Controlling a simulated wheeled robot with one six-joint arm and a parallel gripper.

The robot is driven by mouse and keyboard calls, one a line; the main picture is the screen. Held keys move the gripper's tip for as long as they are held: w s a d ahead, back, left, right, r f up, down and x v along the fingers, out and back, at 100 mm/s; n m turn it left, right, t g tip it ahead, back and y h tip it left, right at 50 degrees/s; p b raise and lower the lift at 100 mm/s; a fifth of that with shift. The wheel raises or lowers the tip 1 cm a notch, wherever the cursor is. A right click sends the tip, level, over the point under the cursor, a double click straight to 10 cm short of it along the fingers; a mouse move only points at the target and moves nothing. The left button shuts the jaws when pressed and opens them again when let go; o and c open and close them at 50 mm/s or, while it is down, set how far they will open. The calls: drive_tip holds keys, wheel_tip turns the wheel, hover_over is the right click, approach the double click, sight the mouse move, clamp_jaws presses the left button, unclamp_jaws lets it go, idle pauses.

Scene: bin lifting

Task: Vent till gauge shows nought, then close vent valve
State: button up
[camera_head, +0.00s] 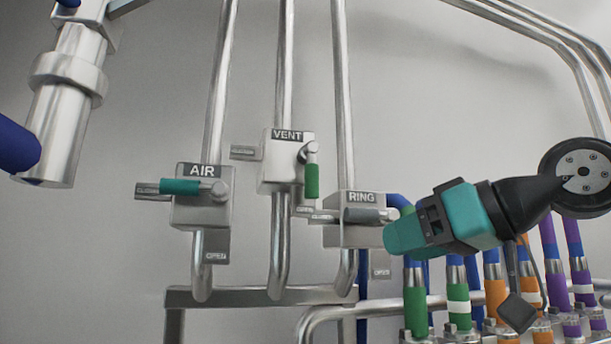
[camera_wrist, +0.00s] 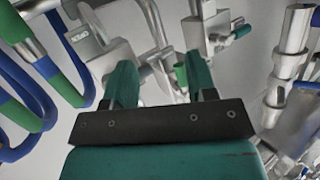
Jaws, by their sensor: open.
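The VENT valve (camera_head: 280,175) is a grey box in the middle of the head view. Its green handle (camera_head: 312,181) hangs straight down from the pivot, away from the small tag at the box's left. My gripper (camera_head: 405,234) has teal fingers and points left, just right of the RING valve in that view. It is open. In the wrist view the green handle (camera_wrist: 181,76) shows in the gap between the two fingers (camera_wrist: 160,88), beyond them; I see no contact. I cannot see a gauge in either view.
The AIR valve (camera_head: 203,210) has a teal handle pointing left. The RING valve (camera_head: 350,235) has a grey handle lying sideways, close to my gripper. Banded hoses (camera_head: 457,300) crowd the lower right. Steel pipework (camera_head: 67,115) stands at upper left.

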sight(318, 176)
wheel_tip(318, 176, up, 11)
drive_tip(key=n+t+y, duration=0.2)
drive_tip(key=p+x, duration=0.7)
drive_tip(key=x, duration=0.8)
drive_tip(key=shift+a+p, duration=0.15)
drive_tip(key=shift+p, duration=0.25)
drive_tip(key=shift+w+a+f, duration=0.15)
drive_tip(key=shift+w+a, duration=0.1)
drive_tip(key=shift+a, duration=0.15)
clamp_jaws()
